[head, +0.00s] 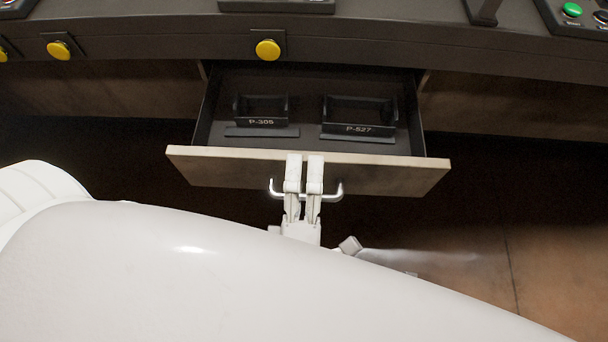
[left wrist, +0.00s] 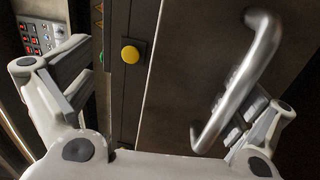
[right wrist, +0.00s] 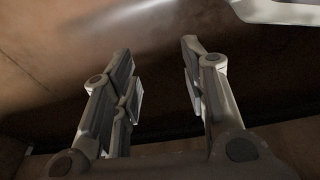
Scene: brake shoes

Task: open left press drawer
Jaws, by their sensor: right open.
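The press drawer (head: 310,170) stands pulled out below the table edge, with its inside showing. It has a pale wooden front and a curved metal handle (head: 335,192). My left gripper (head: 304,172) is at the handle, its two fingers upright across it with a gap between them. In the left wrist view the fingers stand wide apart. The handle (left wrist: 243,85) passes in front of the right-hand finger there; I cannot tell whether they touch. My right gripper (right wrist: 160,85) is open and empty over the dark floor.
In the drawer are two dark holders, marked P-305 (head: 260,110) and P-527 (head: 358,115). Yellow buttons (head: 267,50) line the table edge (head: 370,48). A green button (head: 572,9) is at the far right. My white arm covers the lower foreground.

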